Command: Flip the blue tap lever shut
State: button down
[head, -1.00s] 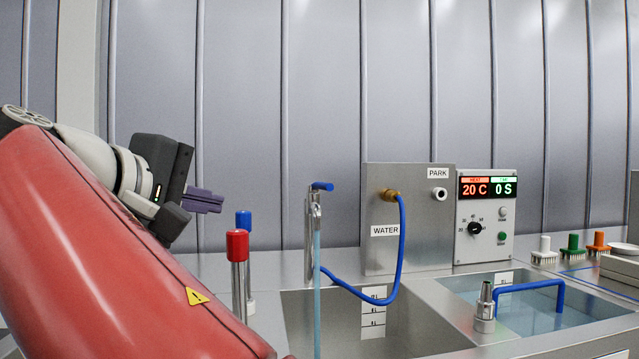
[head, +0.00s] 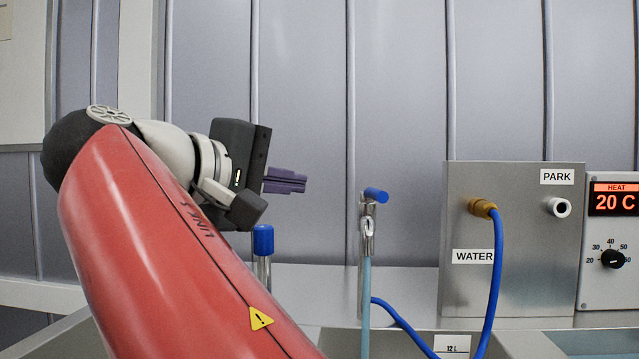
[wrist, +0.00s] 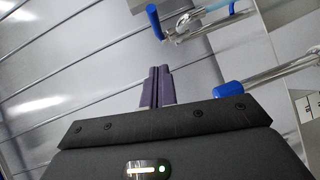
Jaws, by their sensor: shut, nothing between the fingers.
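The blue tap lever (head: 376,195) sits on top of a slim metal tap (head: 367,235) and points sideways. A pale blue stream of water (head: 366,300) runs down from the spout. My gripper (head: 304,183) is left of the lever in the head view, at about its height, with a gap between them. Its purple fingers are shut and empty, and point right toward the tap. In the wrist view the lever (wrist: 153,21) is at the top, beyond my fingertips (wrist: 156,70) and apart from them.
A blue-capped metal post (head: 263,242) stands below my gripper; its cap also shows in the wrist view (wrist: 228,89). A steel panel (head: 500,280) with a brass fitting and a blue hose (head: 493,280) stands to the right. A control box (head: 612,230) is further right.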

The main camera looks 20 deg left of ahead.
send_near(370, 194)
jog(key=w+a, duration=0.2)
jog(key=w, duration=0.1)
jog(key=d, duration=0.1)
jog(key=w+d, duration=0.1)
jog(key=d, duration=0.1)
jog(key=shift+w+f, duration=0.25)
jog(key=shift+w, duration=0.15)
jog(key=shift+w+d+f, duration=0.15)
jog(key=shift+w+d, duration=0.1)
jog(key=shift+d, duration=0.25)
jog(key=shift+d, duration=0.1)
